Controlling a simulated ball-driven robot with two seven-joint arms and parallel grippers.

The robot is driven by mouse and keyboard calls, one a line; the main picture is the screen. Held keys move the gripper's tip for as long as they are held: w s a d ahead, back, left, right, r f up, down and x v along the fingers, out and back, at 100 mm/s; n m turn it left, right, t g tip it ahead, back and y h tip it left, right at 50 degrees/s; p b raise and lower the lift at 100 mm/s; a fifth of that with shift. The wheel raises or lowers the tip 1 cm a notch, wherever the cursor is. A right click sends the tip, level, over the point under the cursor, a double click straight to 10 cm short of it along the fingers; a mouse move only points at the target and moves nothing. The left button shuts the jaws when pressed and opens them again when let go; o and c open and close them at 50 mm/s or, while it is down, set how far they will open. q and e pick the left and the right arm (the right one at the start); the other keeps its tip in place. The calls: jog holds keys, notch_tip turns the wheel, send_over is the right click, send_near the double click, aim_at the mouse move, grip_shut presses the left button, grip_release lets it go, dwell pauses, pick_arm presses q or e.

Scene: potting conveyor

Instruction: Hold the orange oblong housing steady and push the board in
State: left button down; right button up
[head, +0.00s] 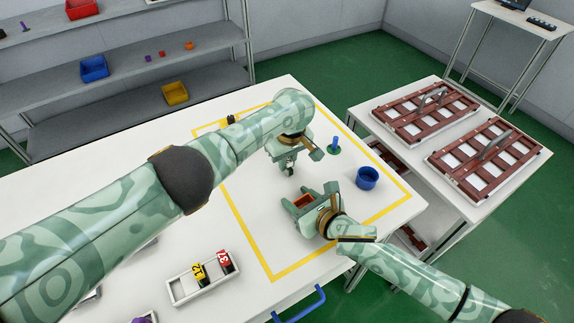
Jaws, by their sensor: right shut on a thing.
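The orange oblong housing (303,200) is on the white table inside the yellow outline, mostly hidden by my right gripper. My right gripper (299,206) is shut on the housing from the right, with a finger on either side of it. My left gripper (286,170) points down just behind the housing, apart from it. A small dark and pale shape shows at its fingertips; I cannot tell whether it is a held part or the fingers. I cannot make out the board.
A blue round cup (367,178) and a blue peg on a green base (335,146) stand right of my grippers. A white tray (203,282) with yellow and red numbered tags lies at the front left. Red-brown racks (425,108) lie on the right table.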

pick_arm(q)
notch_tip(320, 180, up, 10)
jog(key=shift+f, duration=0.1)
jog(key=shift+w+a+r, duration=0.2)
jog(key=shift+a+r, duration=0.05)
jog(key=shift+a, duration=0.2)
jog(key=r+m, duration=0.1)
notch_tip(320, 180, up, 3)
jog(key=m+g+h, duration=0.1)
jog(key=m+h, duration=0.1)
jog(key=m, duration=2.4)
send_over(303, 205)
jog(key=f+m, duration=0.1)
jog(key=f, duration=0.2)
jog(key=f+m, duration=0.1)
jog(key=f, duration=0.2)
jog(key=s+f+m, duration=0.1)
jog(key=f, duration=0.3)
jog(key=shift+d+f+g, duration=0.1)
jog(key=shift+g, duration=0.3)
